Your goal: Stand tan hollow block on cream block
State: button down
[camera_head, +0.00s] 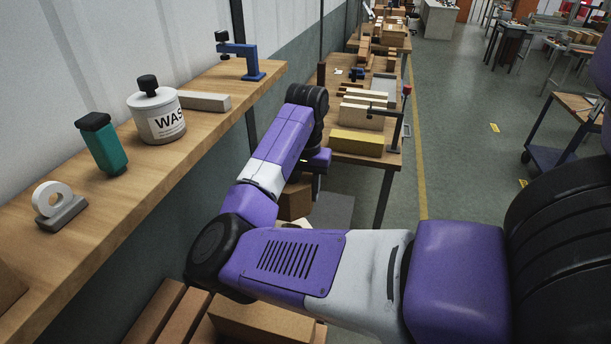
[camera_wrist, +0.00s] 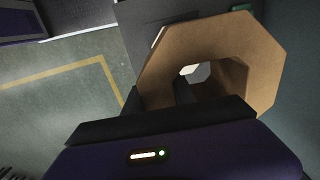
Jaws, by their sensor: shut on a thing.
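The tan hollow block (camera_wrist: 237,45) is an eight-sided ring with a hole through it. It fills the upper right of the wrist view. My gripper (camera_wrist: 160,96) is shut on its near left wall, with one dark finger outside and one inside the hole. In the head view my arm hides most of the gripper, and a brown shape (camera_head: 295,199) shows below the wrist; I cannot tell whether it is the held block. I cannot identify the cream block for certain; a small pale patch (camera_head: 298,222) shows just above my forearm, mostly hidden.
A wooden shelf (camera_head: 100,205) on the left carries a white ring on a grey base (camera_head: 52,203), a green bottle (camera_head: 104,145), a labelled jar (camera_head: 158,118), a grey bar (camera_head: 204,102) and a blue clamp (camera_head: 241,58). Brown boxes (camera_head: 262,322) lie below. A cluttered workbench (camera_head: 368,158) stands beyond.

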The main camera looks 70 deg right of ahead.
jog(key=shift+f+p, duration=0.6)
jog(key=shift+f, duration=4.55)
jog(key=shift+f, duration=0.6)
jog(key=c, duration=1)
grip_release()
